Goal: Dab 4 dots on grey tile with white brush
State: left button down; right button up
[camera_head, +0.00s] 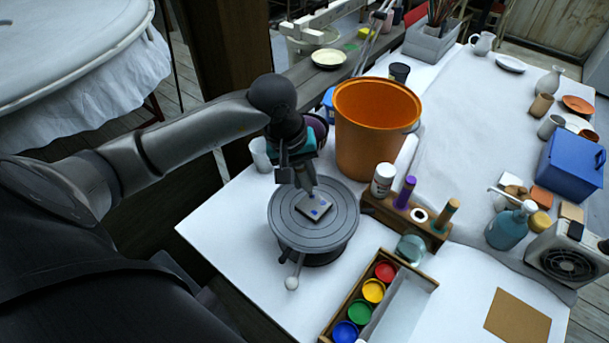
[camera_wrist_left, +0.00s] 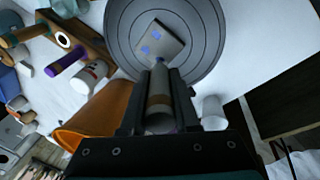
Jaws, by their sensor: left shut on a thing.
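My left gripper (camera_head: 304,172) is shut on a brush (camera_wrist_left: 160,88), pale grey to brownish in the shade, pointing down at the grey tile (camera_head: 325,209). The tile lies on the round dark grey turntable (camera_head: 290,228). In the left wrist view the tile (camera_wrist_left: 171,46) shows two blue dots, with the brush tip close to its near edge; I cannot tell whether the tip touches. The gripper and brush hide part of the tile. The paint box (camera_head: 342,312) holds red, yellow, green and blue cups. My right gripper is not in view.
An orange bucket (camera_head: 372,145) stands close behind the turntable. To the right, a wooden rack (camera_head: 385,212) holds a purple-handled tool (camera_head: 405,192) and a white bottle (camera_head: 383,180). A glass jar (camera_head: 409,249) stands beside the paint box. The table's left edge is near.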

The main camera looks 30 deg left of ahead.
pick_arm(q)
jog(key=shift+r, duration=0.15)
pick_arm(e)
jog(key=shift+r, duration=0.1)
pick_arm(q)
jog(key=shift+r+p, duration=1.25)
jog(key=shift+r, duration=0.9)
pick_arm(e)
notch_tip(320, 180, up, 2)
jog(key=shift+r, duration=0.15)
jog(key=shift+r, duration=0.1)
